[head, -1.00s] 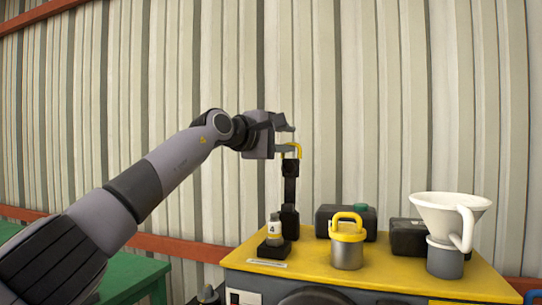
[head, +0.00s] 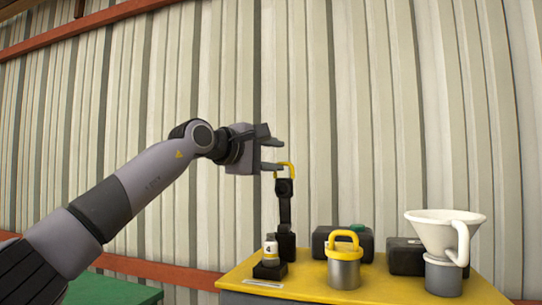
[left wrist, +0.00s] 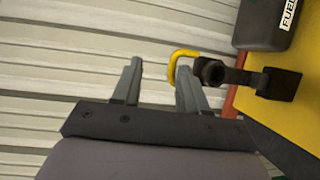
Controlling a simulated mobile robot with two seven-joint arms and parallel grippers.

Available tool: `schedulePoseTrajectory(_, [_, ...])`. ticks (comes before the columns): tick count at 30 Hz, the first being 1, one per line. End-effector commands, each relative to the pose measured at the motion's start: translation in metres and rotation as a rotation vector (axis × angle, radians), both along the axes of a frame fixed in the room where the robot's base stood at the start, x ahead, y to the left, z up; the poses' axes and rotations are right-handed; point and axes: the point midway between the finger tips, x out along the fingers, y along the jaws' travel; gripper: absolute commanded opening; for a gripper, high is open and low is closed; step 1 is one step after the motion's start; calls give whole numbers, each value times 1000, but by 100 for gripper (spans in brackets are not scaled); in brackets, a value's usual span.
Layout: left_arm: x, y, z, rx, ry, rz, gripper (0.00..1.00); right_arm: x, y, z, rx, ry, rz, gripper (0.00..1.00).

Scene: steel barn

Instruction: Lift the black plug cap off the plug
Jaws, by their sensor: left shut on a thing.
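The black plug cap (head: 285,208) looks like a tall, jointed black piece with a yellow loop handle (head: 292,168) on top. It stands upright at the table's back left; its joint and block also show in the left wrist view (left wrist: 281,83). In the left wrist view the loop (left wrist: 174,67) is against the right finger. My right gripper is out of view.
On the yellow table (head: 385,288) stand a grey can with a yellow handle (head: 344,272), a dark canister with a green cap (head: 325,242), another black canister (head: 402,257) and a white funnel on a grey cup (head: 442,235). A corrugated wall is behind.

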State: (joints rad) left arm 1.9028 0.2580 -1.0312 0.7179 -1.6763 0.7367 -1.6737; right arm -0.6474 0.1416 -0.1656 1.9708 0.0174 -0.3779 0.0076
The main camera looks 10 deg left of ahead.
Motion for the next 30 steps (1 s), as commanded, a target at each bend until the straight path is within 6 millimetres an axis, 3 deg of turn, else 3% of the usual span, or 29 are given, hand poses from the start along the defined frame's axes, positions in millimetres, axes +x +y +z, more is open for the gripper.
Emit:
schedulePoseTrajectory(1, [1, 14, 13, -7, -15, 21, 35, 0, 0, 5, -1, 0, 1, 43])
schedulePoseTrajectory(30, [-17, 34, 67, -6, -10, 8, 35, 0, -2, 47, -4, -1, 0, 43])
